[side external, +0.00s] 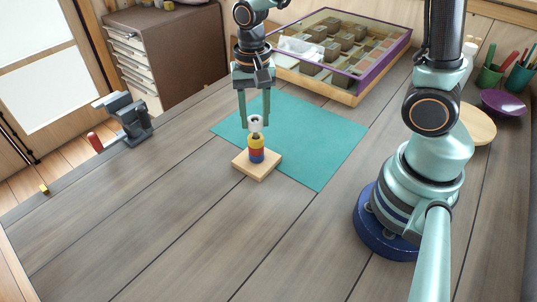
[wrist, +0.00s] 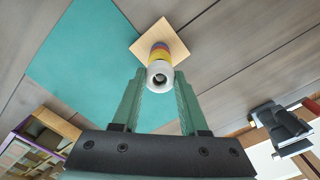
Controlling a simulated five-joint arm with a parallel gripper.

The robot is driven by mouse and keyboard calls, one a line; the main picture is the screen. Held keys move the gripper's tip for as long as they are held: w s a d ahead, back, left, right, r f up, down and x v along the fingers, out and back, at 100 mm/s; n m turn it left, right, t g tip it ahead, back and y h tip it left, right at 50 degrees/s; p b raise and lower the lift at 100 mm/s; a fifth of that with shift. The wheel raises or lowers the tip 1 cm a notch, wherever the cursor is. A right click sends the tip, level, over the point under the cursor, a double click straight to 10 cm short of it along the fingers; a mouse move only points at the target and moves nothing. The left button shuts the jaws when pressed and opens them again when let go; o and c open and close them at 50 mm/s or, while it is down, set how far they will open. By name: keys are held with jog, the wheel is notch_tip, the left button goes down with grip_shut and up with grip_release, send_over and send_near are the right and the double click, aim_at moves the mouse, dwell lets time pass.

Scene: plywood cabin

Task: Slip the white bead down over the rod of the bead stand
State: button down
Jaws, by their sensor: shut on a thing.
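The white bead (side external: 256,121) is between the fingertips of my gripper (side external: 255,125), which is shut on it. In the wrist view the bead (wrist: 160,80) shows its open hole, with my gripper's fingers (wrist: 160,74) on either side. The bead stand has a square light-wood base (side external: 268,170), which also shows in the wrist view (wrist: 148,36). The white bead is upright just above the stack. I cannot tell whether the rod is inside its hole.
The stand sits at the edge of a teal mat (side external: 318,150). A purple-rimmed compartment box (side external: 340,80) is behind, and a small vise (side external: 127,118) stands at the left. A purple bowl (side external: 503,103) is at the right. The front table is clear.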

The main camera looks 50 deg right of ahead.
jog(key=shift+f, duration=0.25)
jog(key=shift+c, duration=1.8)
grip_release()
jog(key=shift+r, duration=0.1)
notch_tip(320, 180, up, 12)
jog(key=shift+s, duration=0.1)
jog(key=s+d+r+n+t, duration=0.1)
jog(key=s+d+n+t, duration=0.3)
jog(key=n, duration=0.4)
jog(key=shift+s+d+r+n+t, duration=0.2)
jog(key=shift+s+n+t, duration=0.1)
jog(key=shift+s+t, duration=0.45)
